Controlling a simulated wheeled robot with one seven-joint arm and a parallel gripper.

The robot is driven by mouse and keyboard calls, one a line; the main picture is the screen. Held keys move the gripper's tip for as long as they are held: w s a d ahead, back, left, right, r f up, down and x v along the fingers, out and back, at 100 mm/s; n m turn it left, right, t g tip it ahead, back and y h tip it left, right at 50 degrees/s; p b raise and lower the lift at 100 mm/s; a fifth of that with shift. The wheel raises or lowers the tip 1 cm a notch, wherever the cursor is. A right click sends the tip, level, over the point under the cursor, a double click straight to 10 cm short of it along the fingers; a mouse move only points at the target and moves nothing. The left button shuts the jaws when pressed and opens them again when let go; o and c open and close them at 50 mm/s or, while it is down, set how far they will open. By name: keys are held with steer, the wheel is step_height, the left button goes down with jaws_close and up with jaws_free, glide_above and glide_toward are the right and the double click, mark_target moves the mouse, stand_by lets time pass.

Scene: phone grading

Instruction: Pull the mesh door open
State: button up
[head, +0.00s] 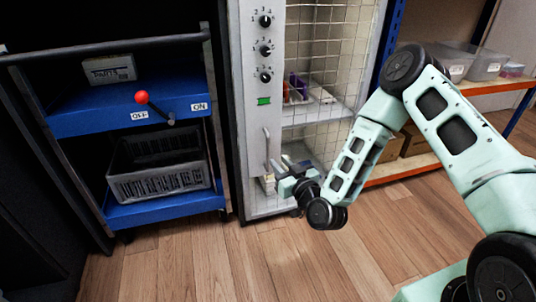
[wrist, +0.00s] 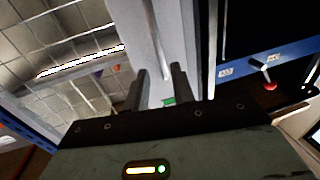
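The mesh door (head: 335,50) is a wire-grid panel in a pale frame on the grey cabinet, and it looks shut. Its mesh also fills the left of the wrist view (wrist: 55,35). A vertical bar handle (head: 267,148) stands on the pale frame below a green light. My gripper (head: 276,175) is at the handle's lower end. In the wrist view its two fingers (wrist: 160,88) are apart, with the handle bar (wrist: 156,45) running up from the gap between them. I cannot tell whether either finger touches the bar.
Three black knobs (head: 265,48) sit above the green light (head: 264,101). A blue cart (head: 85,121) with a red-knobbed lever (head: 142,97) and a grey crate (head: 160,186) stands close at left. Shelves with clear bins (head: 487,66) are at right. The wooden floor (head: 230,265) in front is clear.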

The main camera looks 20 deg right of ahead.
mark_target(269, 150)
steer(key=w, duration=0.2)
steer(key=w+a+b, duration=0.1)
steer(key=w, duration=0.2)
steer(key=w+b, duration=0.1)
steer(key=w, duration=0.2)
steer(key=shift+a, duration=0.3)
steer(key=shift+s, duration=0.1)
jaws_close()
